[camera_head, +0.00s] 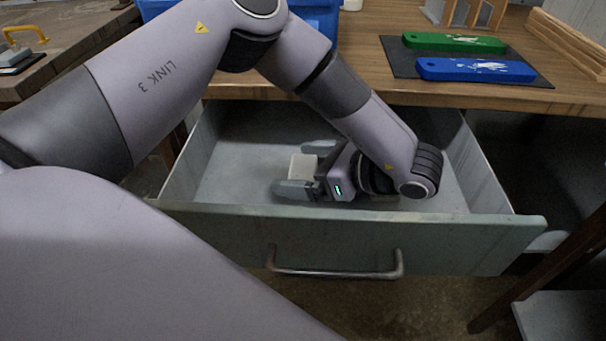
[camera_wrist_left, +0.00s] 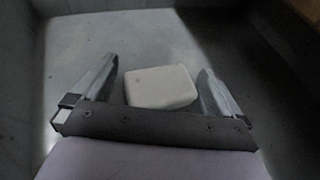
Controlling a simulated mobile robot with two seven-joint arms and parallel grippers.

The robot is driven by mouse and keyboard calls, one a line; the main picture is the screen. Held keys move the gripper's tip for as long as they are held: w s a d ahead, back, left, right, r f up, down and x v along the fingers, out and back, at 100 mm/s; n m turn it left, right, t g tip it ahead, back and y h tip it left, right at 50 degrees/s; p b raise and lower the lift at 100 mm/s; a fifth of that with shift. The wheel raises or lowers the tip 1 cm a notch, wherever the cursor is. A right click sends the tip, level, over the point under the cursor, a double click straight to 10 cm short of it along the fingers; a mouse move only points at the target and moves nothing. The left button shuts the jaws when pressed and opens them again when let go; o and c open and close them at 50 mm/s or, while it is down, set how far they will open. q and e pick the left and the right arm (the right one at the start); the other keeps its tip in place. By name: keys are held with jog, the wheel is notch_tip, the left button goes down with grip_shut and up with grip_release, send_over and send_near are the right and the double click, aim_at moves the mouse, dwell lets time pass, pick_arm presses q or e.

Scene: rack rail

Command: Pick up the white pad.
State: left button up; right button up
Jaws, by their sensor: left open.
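The white pad (camera_head: 303,166) lies on the floor of an open grey-green drawer (camera_head: 350,232). It also shows in the left wrist view as a whitish block with rounded corners (camera_wrist_left: 161,87). My left gripper (camera_head: 298,167) is down inside the drawer with its two fingers spread apart. In the left wrist view the pad sits between the left gripper's fingers (camera_wrist_left: 152,88), closer to the right finger. A gap shows on the left side; on the right I cannot tell whether finger and pad touch. My right gripper is not in view.
The drawer's front and side walls surround my left gripper. A wooden worktop (camera_head: 360,60) is above and behind, with a green bar (camera_head: 454,42) and a blue bar (camera_head: 476,69) on a dark mat (camera_head: 400,66). The drawer floor around the pad looks clear.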

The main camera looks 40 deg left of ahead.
pick_arm(q)
jog(key=c, duration=0.8)
jog(key=shift+r, duration=0.1)
